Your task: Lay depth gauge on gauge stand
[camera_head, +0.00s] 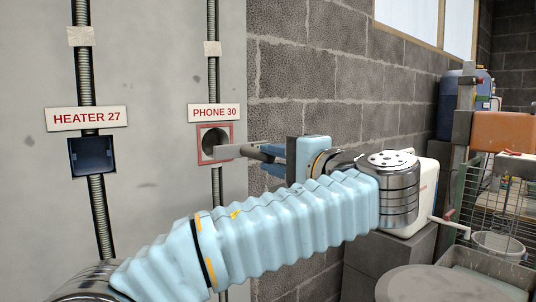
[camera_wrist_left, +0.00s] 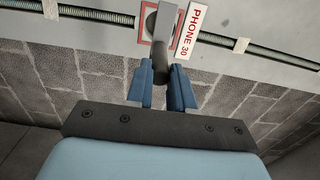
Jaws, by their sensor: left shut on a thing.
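My left gripper (camera_head: 264,152) is shut on a grey piece, which I take to be the depth gauge (camera_head: 228,152). The gauge points left from the fingertips towards the red-framed round opening under the PHONE 30 label. In the left wrist view, the gauge (camera_wrist_left: 168,24) sticks out beyond the blue fingers of the left gripper (camera_wrist_left: 161,92) and overlaps the opening. I cannot tell whether its tip is inside the opening or in front of it. I cannot make out the gauge stand for sure. My right gripper is not in view.
The PHONE 30 box (camera_head: 214,132) and the HEATER 27 box (camera_head: 92,155) sit on vertical conduits on a pale wall panel (camera_head: 150,60). At the right are a round grey top (camera_head: 425,285), a wire basket (camera_head: 495,205), a white bucket (camera_head: 498,245) and an orange box (camera_head: 503,132).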

